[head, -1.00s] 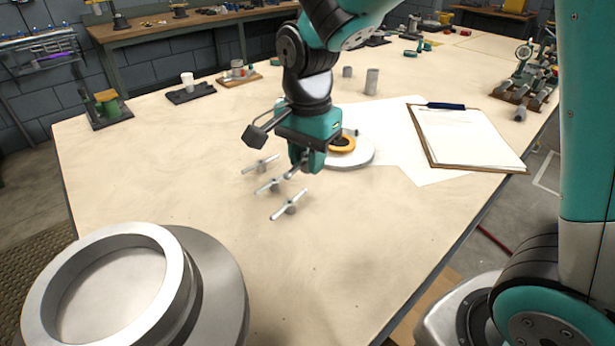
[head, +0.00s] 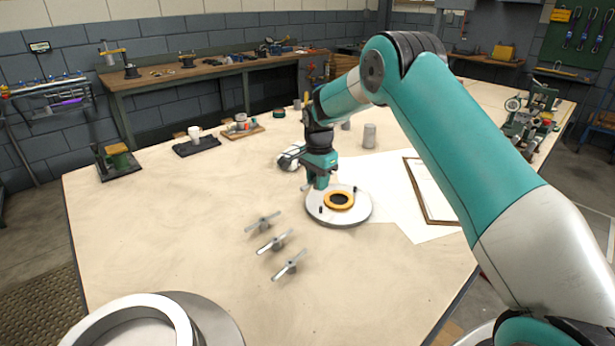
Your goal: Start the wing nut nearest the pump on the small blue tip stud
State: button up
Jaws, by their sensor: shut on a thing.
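My gripper (head: 318,186) is over the back left edge of a round pale casing disc (head: 330,219). A small silver piece (head: 305,187) shows at its fingertips, shut in the jaws; it looks like a wing of a wing nut, the rest hidden. The disc carries a yellow ring (head: 338,200) around a dark hole. Short dark studs (head: 320,210) and (head: 355,188) stand on it; no blue tip can be made out. Three silver wing nuts lie in a row left of the disc: back (head: 262,222), middle (head: 274,242), front (head: 289,265).
White paper (head: 400,195) and a clipboard (head: 428,190) lie right of the disc. A grey cylinder (head: 369,136) stands behind. A large metal ring part (head: 165,310) is at the front left. The table left of the wing nuts is clear.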

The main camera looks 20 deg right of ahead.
jog(key=shift+w+d+f, duration=0.5)
jog(key=shift+d+f, duration=0.1)
jog(key=shift+d, duration=0.25)
jog(key=shift+d+f, duration=0.1)
jog(key=shift+f, duration=0.1)
jog(key=shift+f+b, duration=1.65)
jog(key=shift+f, duration=0.95)
jog(key=shift+f, duration=0.55)
jog(key=m, duration=1.4)
jog(key=o, duration=1.1)
jog(key=shift+c, duration=0.2)
jog(key=shift+a, duration=0.25)
